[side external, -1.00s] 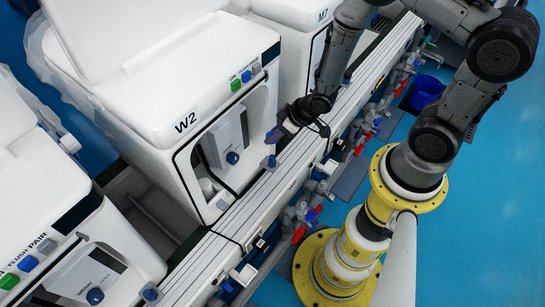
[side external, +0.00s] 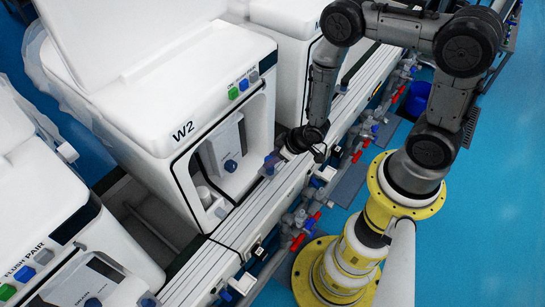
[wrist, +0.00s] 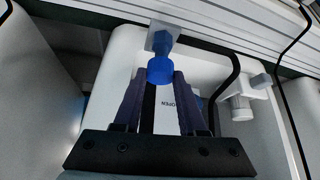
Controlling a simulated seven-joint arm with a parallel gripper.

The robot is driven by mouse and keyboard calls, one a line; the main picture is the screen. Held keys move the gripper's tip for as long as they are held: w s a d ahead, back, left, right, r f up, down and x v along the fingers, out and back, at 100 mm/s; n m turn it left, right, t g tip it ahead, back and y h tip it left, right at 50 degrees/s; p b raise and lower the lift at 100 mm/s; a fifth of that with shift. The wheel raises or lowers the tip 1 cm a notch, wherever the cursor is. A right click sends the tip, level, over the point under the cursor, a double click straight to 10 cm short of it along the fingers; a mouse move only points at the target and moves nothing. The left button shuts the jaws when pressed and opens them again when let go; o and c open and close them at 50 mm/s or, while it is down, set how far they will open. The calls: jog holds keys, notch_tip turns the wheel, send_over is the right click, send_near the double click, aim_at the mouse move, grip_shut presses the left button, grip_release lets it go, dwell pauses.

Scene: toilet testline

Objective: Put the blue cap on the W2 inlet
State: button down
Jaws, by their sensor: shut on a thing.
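The white W2 unit (side external: 150,95) stands at centre-left in the side view, with an open front recess. My gripper (side external: 280,154) is at the recess's right front edge, beside the rail. In the wrist view my gripper (wrist: 160,80) is shut on the blue cap (wrist: 160,71), held at its fingertips. The W2 inlet (wrist: 161,42) is a blue fitting on a pale bracket, directly beyond the cap and roughly in line with it. Cap and inlet overlap in this view; I cannot tell whether they touch. In the side view the cap is small and hard to separate from the inlet.
A white fitting (wrist: 242,108) stands to the right of my fingers in the wrist view. A dark cable (wrist: 296,45) crosses the rail there. In the side view, red-handled valves (side external: 306,229) line the rail's near side. Neighbouring units stand on both sides of W2.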

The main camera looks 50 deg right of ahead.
jog(key=shift+f, duration=0.55)
jog(key=shift+c, duration=2.3)
grip_release()
